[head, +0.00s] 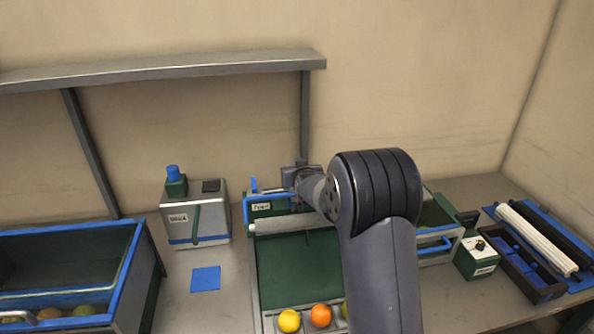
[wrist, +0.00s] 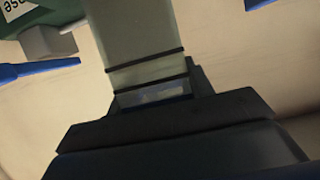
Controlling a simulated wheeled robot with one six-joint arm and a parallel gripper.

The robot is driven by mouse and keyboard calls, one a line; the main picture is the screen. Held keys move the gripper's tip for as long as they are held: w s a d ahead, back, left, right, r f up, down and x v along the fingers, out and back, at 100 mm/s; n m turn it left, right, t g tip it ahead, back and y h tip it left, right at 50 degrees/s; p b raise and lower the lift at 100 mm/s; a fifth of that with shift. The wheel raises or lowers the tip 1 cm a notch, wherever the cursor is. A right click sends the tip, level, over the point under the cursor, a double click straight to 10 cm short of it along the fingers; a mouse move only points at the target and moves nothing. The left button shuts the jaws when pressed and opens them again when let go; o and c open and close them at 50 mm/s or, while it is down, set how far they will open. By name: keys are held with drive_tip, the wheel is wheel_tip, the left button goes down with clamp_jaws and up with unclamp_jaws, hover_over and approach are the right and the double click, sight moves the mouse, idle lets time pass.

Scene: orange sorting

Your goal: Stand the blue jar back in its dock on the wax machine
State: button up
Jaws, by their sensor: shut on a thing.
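The wax machine (head: 198,222) is a grey box with a blue stripe, left of centre in the head view. A blue jar-like cylinder (head: 173,171) stands upright in a green block (head: 176,187) on its top left. My gripper (head: 290,177) is right of the machine and apart from it, near the shelf post, partly hidden by my arm. In the wrist view a pale grey-green piece with dark bands (wrist: 145,45) rises from the dark gripper body; I cannot tell if it is a finger or a held thing. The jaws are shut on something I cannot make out.
A shelf (head: 160,69) runs along the wall, its post (head: 305,115) close behind my gripper. A green-and-blue bin (head: 138,268) stands left. A blue square (head: 205,279) lies on the table. A yellow (head: 289,320) and an orange fruit (head: 320,315) sit in front.

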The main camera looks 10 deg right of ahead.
drive_tip(key=shift+f, duration=0.1)
drive_tip(key=o, duration=1.2)
drive_tip(key=shift+s, duration=0.4)
drive_tip(key=b+v, duration=0.3)
drive_tip(key=v, duration=0.8)
drive_tip(key=shift+s+r, duration=0.15)
drive_tip(key=shift+r, duration=0.1)
